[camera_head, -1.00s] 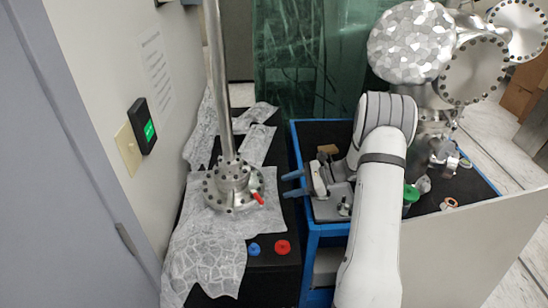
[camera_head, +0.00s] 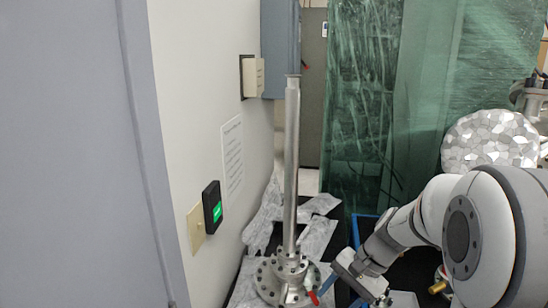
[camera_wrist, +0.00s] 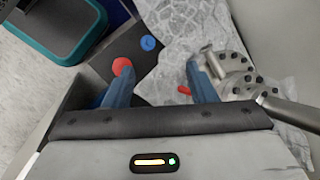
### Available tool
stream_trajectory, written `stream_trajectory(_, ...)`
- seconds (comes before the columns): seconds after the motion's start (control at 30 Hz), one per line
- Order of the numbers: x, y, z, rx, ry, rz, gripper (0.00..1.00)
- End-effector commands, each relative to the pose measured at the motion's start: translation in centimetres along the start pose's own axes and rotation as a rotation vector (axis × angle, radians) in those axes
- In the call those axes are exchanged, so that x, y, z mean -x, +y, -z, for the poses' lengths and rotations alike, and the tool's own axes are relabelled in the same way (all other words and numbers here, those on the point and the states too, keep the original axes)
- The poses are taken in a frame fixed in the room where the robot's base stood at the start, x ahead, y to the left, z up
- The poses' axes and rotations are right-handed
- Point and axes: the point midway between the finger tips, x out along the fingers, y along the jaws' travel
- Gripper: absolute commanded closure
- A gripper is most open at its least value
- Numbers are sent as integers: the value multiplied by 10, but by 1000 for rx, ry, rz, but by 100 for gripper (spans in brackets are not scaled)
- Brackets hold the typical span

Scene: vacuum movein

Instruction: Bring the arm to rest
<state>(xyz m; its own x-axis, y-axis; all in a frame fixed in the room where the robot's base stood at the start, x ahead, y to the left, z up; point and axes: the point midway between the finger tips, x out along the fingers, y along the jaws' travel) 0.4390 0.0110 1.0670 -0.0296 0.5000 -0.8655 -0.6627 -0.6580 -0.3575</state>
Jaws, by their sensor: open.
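My gripper (camera_head: 342,292) is at the bottom of the head view, at the end of my white arm, with its blue fingers pointing left. A tall metal tube (camera_head: 291,170) stands upright on a bolted flange base (camera_head: 268,285) just left of the fingers. A red handle (camera_head: 313,297) sits on that base. In the wrist view the flange (camera_wrist: 240,72) is right of the right finger. I cannot tell whether finger and base touch.
Crinkled sheets (camera_wrist: 190,28) cover much of the black surface. A red cap (camera_wrist: 121,66) and a blue cap (camera_wrist: 148,43) lie on it. The wall (camera_head: 185,100) is close on the left. A faceted metal sphere (camera_head: 490,140) stands at the right.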

Motion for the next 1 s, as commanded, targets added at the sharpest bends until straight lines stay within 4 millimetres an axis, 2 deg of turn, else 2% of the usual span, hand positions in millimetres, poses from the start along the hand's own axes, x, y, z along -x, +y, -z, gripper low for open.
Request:
stream_trajectory(0.03, 5, 4, -14, 54, 33, -27, 49)
stream_trajectory(0.2, 17, 21, -48, 239, 144, -127, 49)
stream_trajectory(0.5, 36, 58, -94, 559, 343, -290, 49)
stream_trajectory(0.7, 43, 76, -110, 709, 439, -367, 49)
stream_trajectory(1.0, 45, 83, -114, 765, 475, -397, 49)
